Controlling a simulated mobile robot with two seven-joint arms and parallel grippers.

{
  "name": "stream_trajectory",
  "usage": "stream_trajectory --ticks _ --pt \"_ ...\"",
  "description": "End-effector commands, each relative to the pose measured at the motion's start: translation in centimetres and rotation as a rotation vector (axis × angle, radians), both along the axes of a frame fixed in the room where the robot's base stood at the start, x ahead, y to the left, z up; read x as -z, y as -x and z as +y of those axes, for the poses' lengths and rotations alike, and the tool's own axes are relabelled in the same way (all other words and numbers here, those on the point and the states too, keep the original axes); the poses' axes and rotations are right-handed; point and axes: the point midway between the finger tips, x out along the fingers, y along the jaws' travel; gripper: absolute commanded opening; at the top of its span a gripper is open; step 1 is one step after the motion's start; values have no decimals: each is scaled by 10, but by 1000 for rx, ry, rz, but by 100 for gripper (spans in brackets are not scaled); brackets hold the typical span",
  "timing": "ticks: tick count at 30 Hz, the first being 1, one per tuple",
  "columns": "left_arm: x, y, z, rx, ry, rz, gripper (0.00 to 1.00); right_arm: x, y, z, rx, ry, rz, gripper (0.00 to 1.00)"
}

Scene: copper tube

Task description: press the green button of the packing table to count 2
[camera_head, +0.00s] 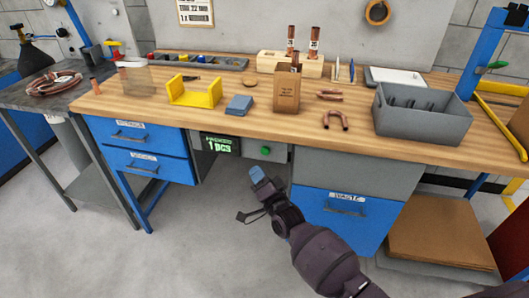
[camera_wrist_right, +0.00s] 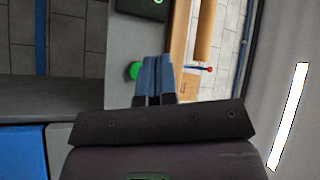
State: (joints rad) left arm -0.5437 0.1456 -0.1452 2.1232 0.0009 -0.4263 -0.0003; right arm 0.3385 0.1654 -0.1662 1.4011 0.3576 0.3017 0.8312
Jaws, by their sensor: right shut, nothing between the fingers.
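The green button (camera_head: 265,151) sits on the grey panel under the front edge of the packing table (camera_head: 225,120). Left of it a small display (camera_head: 220,145) reads "1 pcs" in green. My right gripper (camera_head: 256,173) is shut and empty, its blue fingertips just below the button and apart from it in the head view. In the right wrist view the green button (camera_wrist_right: 133,70) shows just left of the closed blue fingers (camera_wrist_right: 158,75); I cannot tell the exact gap. The display's edge (camera_wrist_right: 154,5) shows at the top. My left gripper is not in view.
Blue drawers (camera_head: 137,150) flank the panel on the left, and a blue waste drawer (camera_head: 340,215) is on the right. On the tabletop stand a brown box (camera_head: 286,92), a yellow holder (camera_head: 194,95) and a grey bin (camera_head: 422,115). The floor space under the panel is open.

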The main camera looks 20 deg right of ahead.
Motion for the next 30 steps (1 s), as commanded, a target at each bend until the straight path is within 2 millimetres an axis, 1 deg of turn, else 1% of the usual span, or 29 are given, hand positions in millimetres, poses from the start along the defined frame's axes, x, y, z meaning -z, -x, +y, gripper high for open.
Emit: stream_trajectory --ticks 14,20,23,25,26,30 --pt "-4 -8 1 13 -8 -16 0 0 0 0 0 0 0 0" --pt "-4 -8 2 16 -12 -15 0 0 0 0 1 0 1 0" --pt "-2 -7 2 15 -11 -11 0 7 3 -1 2 2 9 0" --pt "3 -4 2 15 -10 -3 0 17 10 1 -10 1 22 0" --pt "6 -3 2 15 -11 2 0 20 15 4 -21 -25 26 0" --pt "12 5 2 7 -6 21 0 16 22 9 -74 -246 50 0"
